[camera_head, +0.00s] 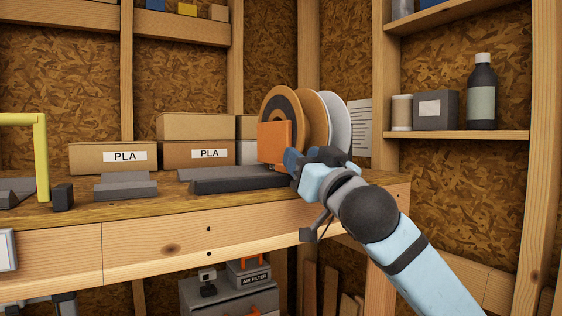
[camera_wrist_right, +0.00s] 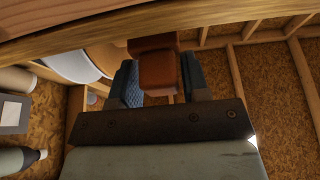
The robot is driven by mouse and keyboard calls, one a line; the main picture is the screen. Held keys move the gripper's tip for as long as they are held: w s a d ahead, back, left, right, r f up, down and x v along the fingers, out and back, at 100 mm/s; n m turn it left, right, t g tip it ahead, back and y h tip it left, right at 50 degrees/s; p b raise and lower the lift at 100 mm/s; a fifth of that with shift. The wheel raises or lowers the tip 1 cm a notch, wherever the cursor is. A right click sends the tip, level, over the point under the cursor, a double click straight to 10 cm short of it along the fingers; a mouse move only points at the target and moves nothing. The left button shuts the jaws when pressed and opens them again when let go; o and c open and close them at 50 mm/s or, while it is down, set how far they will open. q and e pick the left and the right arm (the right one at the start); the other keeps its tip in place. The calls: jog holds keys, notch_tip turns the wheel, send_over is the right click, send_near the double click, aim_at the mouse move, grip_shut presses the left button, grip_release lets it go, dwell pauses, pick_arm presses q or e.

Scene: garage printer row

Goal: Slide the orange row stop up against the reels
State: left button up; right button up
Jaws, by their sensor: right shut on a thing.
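The orange row stop (camera_head: 273,143) is an upright orange plate at the left end of the reels, on the dark grey rack (camera_head: 235,183). The reels stand on edge in a row: a tan one with a dark ring (camera_head: 283,97), a brown one (camera_head: 315,108) and a light grey one (camera_head: 340,118). The stop overlaps the tan reel in the head view; I cannot tell whether they touch. My right gripper (camera_head: 292,161) is shut on the stop. In the right wrist view the stop (camera_wrist_right: 157,70) sits between the fingers. My left gripper is not in view.
The rack lies on a wooden bench (camera_head: 110,212). PLA boxes (camera_head: 114,158) stand behind, and grey blocks (camera_head: 125,187) and a yellow frame (camera_head: 42,155) are to the left. A shelf (camera_head: 460,135) with a dark bottle (camera_head: 482,95) is on the right.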

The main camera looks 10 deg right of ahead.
jog(key=o, duration=0.7)
jog(key=shift+s+f, duration=0.1)
jog(key=shift+s+d+f, duration=0.1)
jog(key=shift+s+f, duration=0.1)
jog(key=shift+s, duration=0.1)
jog(key=shift+b+v, duration=1.9)
jog(key=shift+v, duration=4.5)
jog(key=shift+d, duration=0.1)
